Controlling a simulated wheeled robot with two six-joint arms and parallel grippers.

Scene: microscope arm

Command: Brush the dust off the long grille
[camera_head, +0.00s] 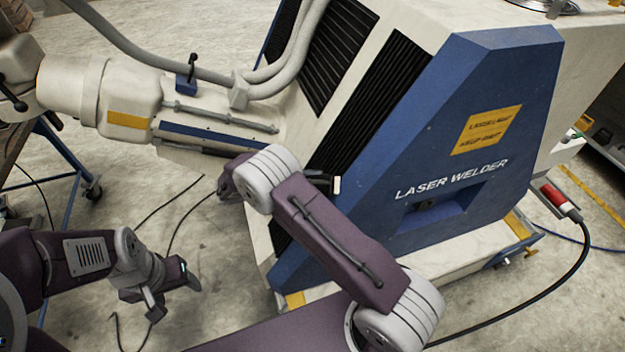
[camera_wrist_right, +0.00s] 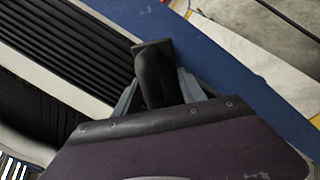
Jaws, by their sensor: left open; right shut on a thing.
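The long grille (camera_head: 372,108) is a black slatted strip on the sloping cream side of the laser welder. In the right wrist view the slats (camera_wrist_right: 62,45) run diagonally at upper left; I cannot make out dust. My right gripper (camera_wrist_right: 158,88) is shut on a black brush-like tool (camera_wrist_right: 153,68), whose head lies over the edge between grille, cream strip and blue panel. I cannot tell whether it touches. In the head view a dark piece with a pale end (camera_head: 322,183) shows by the grille, with the gripper mostly hidden. My left gripper (camera_head: 174,294) is open and empty above the floor.
The blue front panel (camera_head: 470,120) adjoins the grille. A second grille (camera_head: 338,55) lies further left. A cream machine arm (camera_head: 190,110) with grey hoses (camera_head: 295,50) juts left. A black cable with a red plug (camera_head: 555,196) is at right. Thin cables lie on the floor.

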